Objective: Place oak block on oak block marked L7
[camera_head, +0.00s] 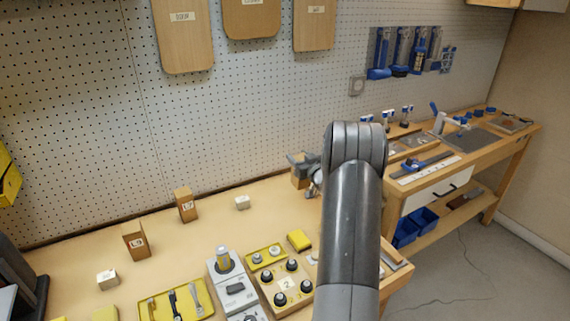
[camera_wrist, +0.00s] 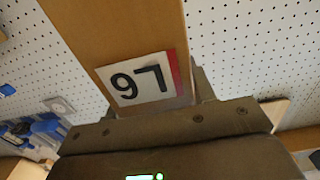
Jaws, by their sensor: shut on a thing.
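My gripper (camera_head: 308,172) is shut on an oak block (camera_head: 299,178) at the back right of the bench, partly hidden by my arm. In the wrist view the held oak block (camera_wrist: 115,30) fills the upper middle, above the dark gripper (camera_wrist: 180,125). I cannot tell whether the held block touches the bench.
A small white block (camera_head: 242,202) lies between the L7 block and my gripper. Another white block (camera_head: 107,280) lies front left. A yellow tool tray (camera_head: 178,305), a grey device (camera_head: 228,275) and a knob board (camera_head: 283,283) occupy the front. The pegboard (camera_head: 250,110) rises behind.

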